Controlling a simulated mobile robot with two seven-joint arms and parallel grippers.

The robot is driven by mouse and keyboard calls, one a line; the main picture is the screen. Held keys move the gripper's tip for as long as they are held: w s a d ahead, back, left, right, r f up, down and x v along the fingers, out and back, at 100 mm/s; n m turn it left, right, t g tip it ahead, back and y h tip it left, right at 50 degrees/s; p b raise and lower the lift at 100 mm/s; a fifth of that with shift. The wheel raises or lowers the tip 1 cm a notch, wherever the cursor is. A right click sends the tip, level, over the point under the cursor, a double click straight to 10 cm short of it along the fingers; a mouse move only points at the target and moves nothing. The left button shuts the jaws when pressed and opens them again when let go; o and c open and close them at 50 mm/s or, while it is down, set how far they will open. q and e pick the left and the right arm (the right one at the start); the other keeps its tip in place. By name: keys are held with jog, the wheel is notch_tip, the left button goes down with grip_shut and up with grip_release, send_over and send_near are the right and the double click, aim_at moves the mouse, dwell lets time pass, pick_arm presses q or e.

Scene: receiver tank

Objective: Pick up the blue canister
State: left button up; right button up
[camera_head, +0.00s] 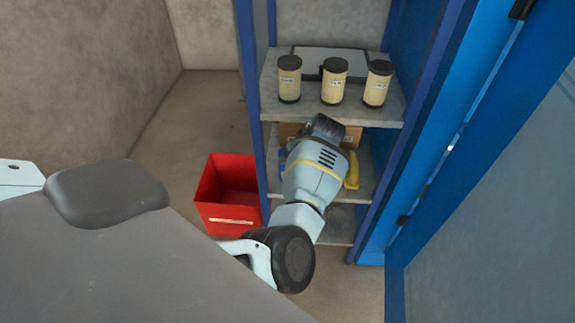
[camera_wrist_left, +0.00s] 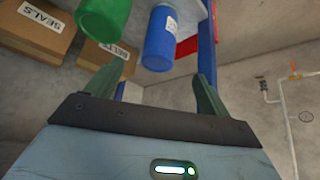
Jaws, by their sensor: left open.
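The blue canister (camera_wrist_left: 160,38), with a pale label, shows at the top of the left wrist view. It appears beyond the gap between the fingertips of my left gripper (camera_wrist_left: 160,74), which is open and empty. No contact with it shows. In the head view my left wrist reaches into the blue-framed shelf unit at the middle shelf (camera_head: 362,184) and hides most of what stands there. A small blue patch shows beside the wrist, but I cannot tell if it is the canister. The fingers are hidden in that view. My right gripper is not in view.
A green canister (camera_wrist_left: 104,18) stands left of the blue one, near cardboard boxes marked SEALS (camera_wrist_left: 38,22) and BELTS (camera_wrist_left: 108,52). Three cream canisters with dark lids (camera_head: 334,82) stand on the upper shelf. A red bin (camera_head: 228,190) is left of the unit. A yellow object (camera_head: 352,170) lies by my wrist.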

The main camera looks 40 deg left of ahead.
aim_at(281, 168)
pick_arm(q)
jog(key=b+x, duration=0.5)
jog(key=x, duration=0.1)
jog(key=shift+a+f, duration=0.2)
jog(key=shift+f, duration=0.15)
jog(key=shift+w, duration=0.15)
